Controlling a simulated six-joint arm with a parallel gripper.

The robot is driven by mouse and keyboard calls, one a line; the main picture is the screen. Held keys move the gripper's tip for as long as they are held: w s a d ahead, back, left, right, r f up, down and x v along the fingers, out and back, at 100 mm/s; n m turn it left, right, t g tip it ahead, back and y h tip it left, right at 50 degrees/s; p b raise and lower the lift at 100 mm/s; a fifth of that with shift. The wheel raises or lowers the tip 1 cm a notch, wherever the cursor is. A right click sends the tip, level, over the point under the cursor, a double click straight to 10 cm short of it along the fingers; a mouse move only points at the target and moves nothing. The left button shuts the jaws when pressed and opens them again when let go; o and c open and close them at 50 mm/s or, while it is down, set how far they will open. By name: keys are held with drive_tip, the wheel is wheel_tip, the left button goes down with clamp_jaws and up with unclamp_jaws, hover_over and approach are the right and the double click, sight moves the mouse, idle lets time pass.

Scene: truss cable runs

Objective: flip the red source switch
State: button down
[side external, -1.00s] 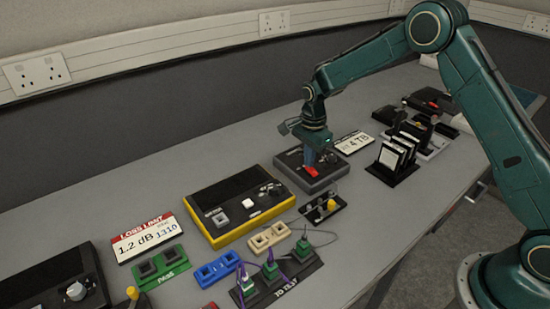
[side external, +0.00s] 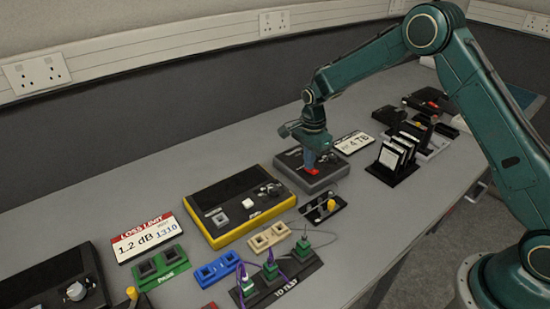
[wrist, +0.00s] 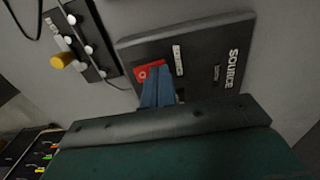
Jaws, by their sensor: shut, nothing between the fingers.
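The dark grey source box (side external: 318,181) sits on the bench below my gripper, with its SOURCE label readable in the wrist view (wrist: 205,32). The red switch (side external: 312,172) is on its top; in the wrist view the red switch (wrist: 150,71) shows just beside the blue fingertips. My gripper (side external: 309,163) points down with its fingers closed together and empty. In the wrist view the fingertips (wrist: 157,80) overlap part of the switch. I cannot tell whether they touch it or which way the switch is set.
A yellow-edged black meter (side external: 238,205) stands left of the source box. A small black holder with a yellow knob (side external: 331,205) is in front of it. A 4 TB card (side external: 354,142) and a rack of black-and-white cards (side external: 396,160) stand to the right.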

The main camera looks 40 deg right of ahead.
drive_tip(key=shift+r, duration=3.5)
drive_tip(key=shift+r, duration=0.1)
drive_tip(key=s+r+n+t, duration=0.3)
drive_tip(key=s+r+n, duration=0.6)
drive_tip(key=s+r, duration=0.7)
drive_tip(key=s+r+n+t, duration=0.2)
drive_tip(key=s+n, duration=0.7)
drive_tip(key=s, duration=1)
drive_tip(key=shift+a+r+t, duration=0.25)
drive_tip(key=shift+r+t, duration=0.05)
drive_tip(key=shift+r, duration=0.1)
